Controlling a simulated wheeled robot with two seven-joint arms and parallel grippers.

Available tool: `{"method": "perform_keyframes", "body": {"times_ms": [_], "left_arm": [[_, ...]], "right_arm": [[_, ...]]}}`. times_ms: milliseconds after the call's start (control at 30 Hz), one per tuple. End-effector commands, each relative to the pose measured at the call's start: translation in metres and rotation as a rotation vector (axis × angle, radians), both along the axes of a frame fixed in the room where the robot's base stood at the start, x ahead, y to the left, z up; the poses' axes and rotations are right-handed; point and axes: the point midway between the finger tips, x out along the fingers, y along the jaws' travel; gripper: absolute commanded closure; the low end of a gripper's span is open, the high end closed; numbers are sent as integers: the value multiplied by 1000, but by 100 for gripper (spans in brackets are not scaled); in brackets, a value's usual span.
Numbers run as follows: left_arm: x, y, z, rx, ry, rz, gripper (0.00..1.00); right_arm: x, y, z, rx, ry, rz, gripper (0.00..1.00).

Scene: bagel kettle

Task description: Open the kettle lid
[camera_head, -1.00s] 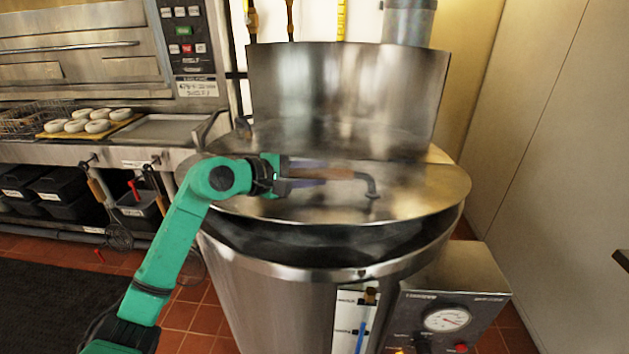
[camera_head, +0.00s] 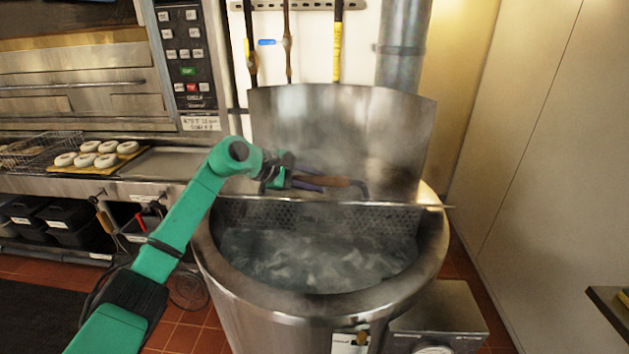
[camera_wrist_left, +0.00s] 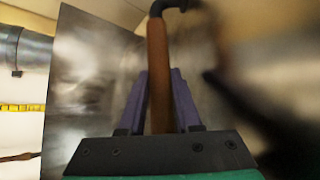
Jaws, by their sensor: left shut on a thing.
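The kettle (camera_head: 300,312) is a large steel drum with its mouth uncovered at the front, showing steaming water (camera_head: 310,260). Its lid (camera_head: 400,204) is raised, its edge seen as a thin line across the rear of the mouth. The lid's brown handle (camera_head: 342,181) has a dark bent end; it also shows in the left wrist view (camera_wrist_left: 158,75). My left gripper (camera_head: 318,182) is shut on this handle, with its purple fingers (camera_wrist_left: 158,85) on either side of it. Most of the lid's face is hard to separate from the steel behind. My right gripper is out of view.
A tall curved steel panel (camera_head: 345,120) and a vertical pipe (camera_head: 403,45) stand behind the kettle. A control box (camera_head: 440,310) sits at its front right. At left, a counter holds bagels on a board (camera_head: 95,158) beneath an oven. A wall (camera_head: 530,140) bounds the right.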

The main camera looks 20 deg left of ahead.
Motion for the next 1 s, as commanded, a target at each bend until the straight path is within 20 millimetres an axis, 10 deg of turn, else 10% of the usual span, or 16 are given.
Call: {"method": "perform_keyframes", "body": {"times_ms": [100,133,200,633,1000], "left_arm": [[0,0,1,-1,-3,-1,100],[0,0,0,-1,-3,-1,60],[0,0,0,-1,-2,-1,38],[-5,5,2,0,-1,0,38],[-57,51,40,4,-3,3,38]], "right_arm": [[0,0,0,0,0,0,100],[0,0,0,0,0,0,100],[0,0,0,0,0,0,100],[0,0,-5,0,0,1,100],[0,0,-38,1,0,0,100]]}}
